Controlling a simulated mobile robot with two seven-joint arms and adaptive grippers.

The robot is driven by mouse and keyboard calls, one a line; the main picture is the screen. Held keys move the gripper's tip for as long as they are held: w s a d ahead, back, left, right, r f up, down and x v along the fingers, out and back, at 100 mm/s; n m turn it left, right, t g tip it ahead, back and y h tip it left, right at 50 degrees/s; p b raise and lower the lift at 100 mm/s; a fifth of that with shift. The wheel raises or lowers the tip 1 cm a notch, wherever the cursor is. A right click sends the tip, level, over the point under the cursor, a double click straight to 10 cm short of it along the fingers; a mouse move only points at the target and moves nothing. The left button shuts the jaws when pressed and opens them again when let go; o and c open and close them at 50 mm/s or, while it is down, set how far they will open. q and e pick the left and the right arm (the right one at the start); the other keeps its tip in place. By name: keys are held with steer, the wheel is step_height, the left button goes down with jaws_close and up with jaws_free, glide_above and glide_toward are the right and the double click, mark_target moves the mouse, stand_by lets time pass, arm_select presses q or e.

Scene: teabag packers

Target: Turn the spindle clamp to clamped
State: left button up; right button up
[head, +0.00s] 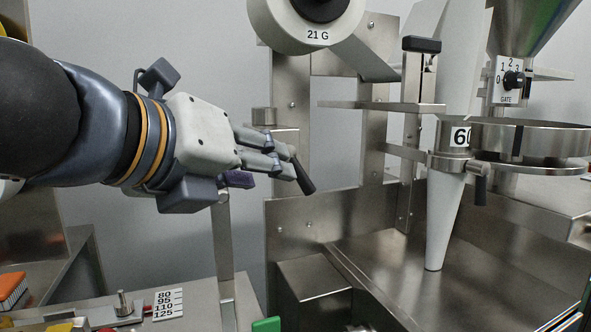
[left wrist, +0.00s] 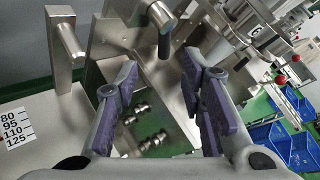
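A short lever with a dark handle (head: 304,177), which looks like the spindle clamp, shows right at the fingertips of my left gripper (head: 283,163). In the left wrist view, a metal lever with a dark grip (left wrist: 165,45) lies just beyond the gap between the purple finger pads. My left gripper (left wrist: 160,82) is open there, with nothing between its pads. I cannot tell whether a finger touches the lever. The lever's pivot is partly hidden by the fingers in the head view. My right gripper is in neither view.
A white roll marked 21 G (head: 318,38) hangs above the fingers. A white forming tube (head: 443,225) and round pan (head: 535,135) stand to the right. A metal peg on a post (left wrist: 68,42) is left of the fingers. Blue bins (left wrist: 268,138) are at lower right.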

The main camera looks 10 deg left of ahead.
mark_target(300, 181)
arm_select(q)
steer(key=x, duration=0.3)
steer(key=b+x, duration=0.1)
steer(key=x, duration=0.3)
steer(key=b+x, duration=0.1)
steer(key=x, duration=0.2)
steer(key=shift+d+f, duration=0.15)
steer(key=shift+d, duration=0.25)
steer(key=shift+w+d, duration=0.1)
steer(key=shift+w, duration=0.25)
arm_select(e)
steer(key=shift+g, duration=0.7)
steer(key=s+f, duration=0.1)
steer(key=s, duration=0.1)
steer(key=s+f, duration=0.2)
steer(key=shift+d, duration=0.15)
arm_select(q)
jaws_close()
